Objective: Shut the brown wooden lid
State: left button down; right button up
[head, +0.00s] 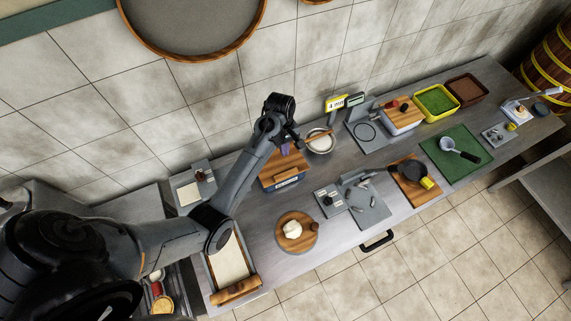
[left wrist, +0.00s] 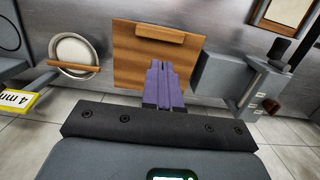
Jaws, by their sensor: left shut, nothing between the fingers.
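The brown wooden lid (head: 280,170) is a square plank with a raised bar handle along its near edge in the head view. It lies over a box with a blue front (head: 288,184) on the counter. I cannot tell whether it is fully flat on the box. In the left wrist view the lid (left wrist: 135,60) fills the upper middle, its bar at the far side. My left gripper (head: 285,149) has purple fingers, shut and empty, at the wall-side edge of the lid. In the left wrist view the fingertips (left wrist: 163,66) overlap the lid; contact is unclear. My right gripper is not in view.
A round board with dough (head: 296,232) is in front. A small grey stand (head: 198,178) is to the left. The tiled wall (head: 220,95) rises behind.

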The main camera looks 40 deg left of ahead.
pick_arm(q)
jog(key=p, duration=0.2)
send_near(287, 173)
jog(key=f, duration=0.5)
jog(key=shift+s+d, duration=0.3)
jog(key=shift+s, duration=0.05)
jog(key=shift+f, duration=0.85)
jog(key=shift+b, duration=0.35)
